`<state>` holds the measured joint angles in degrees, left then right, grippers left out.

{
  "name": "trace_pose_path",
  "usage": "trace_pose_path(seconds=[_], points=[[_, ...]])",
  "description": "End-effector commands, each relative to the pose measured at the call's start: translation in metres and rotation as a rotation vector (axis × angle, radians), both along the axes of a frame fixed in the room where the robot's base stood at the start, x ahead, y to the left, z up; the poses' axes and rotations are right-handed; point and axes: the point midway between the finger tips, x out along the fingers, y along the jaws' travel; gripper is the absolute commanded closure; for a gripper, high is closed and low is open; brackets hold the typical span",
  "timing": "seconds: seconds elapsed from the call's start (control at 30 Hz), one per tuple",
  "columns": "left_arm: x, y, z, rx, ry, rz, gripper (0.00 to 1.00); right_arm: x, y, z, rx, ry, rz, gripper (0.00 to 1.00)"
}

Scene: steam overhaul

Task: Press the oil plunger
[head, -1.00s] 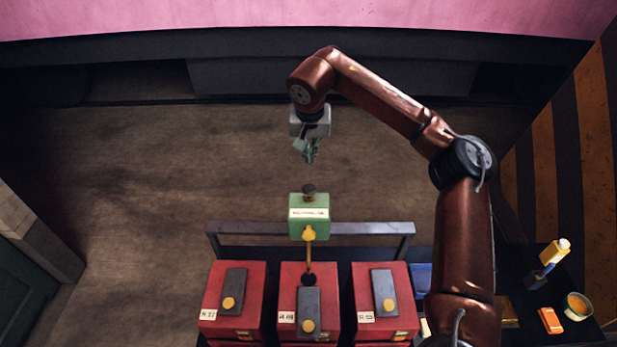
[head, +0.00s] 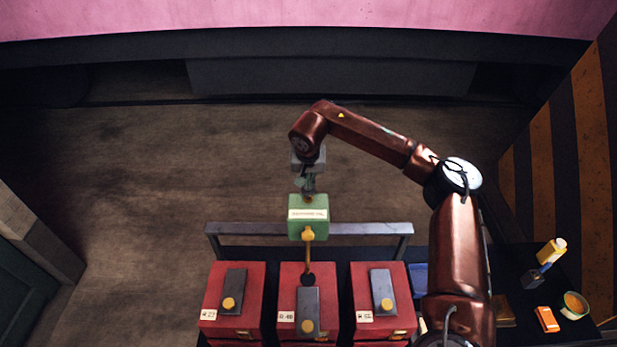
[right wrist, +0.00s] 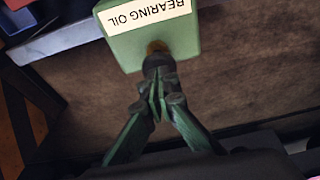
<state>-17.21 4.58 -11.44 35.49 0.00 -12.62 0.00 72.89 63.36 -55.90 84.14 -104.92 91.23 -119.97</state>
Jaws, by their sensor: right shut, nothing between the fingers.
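The green bearing oil box (head: 309,219) with a white label stands behind the red boxes, at the grey rail. It shows upside down in the right wrist view (right wrist: 150,42), where I can read "BEARING OIL". A dark plunger knob (right wrist: 157,62) on a short amber stem comes out of the box. My right gripper (head: 308,188) is over the box's top in the head view. In the right wrist view its fingers (right wrist: 162,92) are shut and empty, tips at the knob. I cannot tell whether they touch it. My left gripper is out of view.
Three red boxes (head: 216,315) with grey bars and yellow knobs stand in front, below a grey rail (head: 370,228). A yellow spout joins the green box to the middle one. A dark table (head: 515,265) at right holds a yellow bottle (head: 551,252), an orange block (head: 547,319) and a bowl (head: 575,305).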

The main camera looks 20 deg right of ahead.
Motion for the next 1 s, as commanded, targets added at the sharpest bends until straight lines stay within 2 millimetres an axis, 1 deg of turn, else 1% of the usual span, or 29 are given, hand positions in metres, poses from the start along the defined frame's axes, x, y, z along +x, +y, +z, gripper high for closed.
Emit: trace_pose_path(seconds=[0.33,0.5,0.57,0.87,1.0], points=[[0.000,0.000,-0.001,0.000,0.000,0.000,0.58,0.000,0.000,-0.003,-0.001,0.000,0.000,1.00],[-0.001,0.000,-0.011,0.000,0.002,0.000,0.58,0.000,0.000,-0.026,-0.002,0.002,0.000,1.00],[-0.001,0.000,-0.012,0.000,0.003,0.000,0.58,0.000,0.000,-0.031,-0.002,0.002,0.000,1.00],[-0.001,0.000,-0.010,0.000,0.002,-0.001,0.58,0.000,0.000,-0.030,-0.002,0.003,0.000,1.00],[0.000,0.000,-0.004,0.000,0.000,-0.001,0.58,-0.001,-0.001,-0.021,-0.002,0.002,-0.001,1.00]])
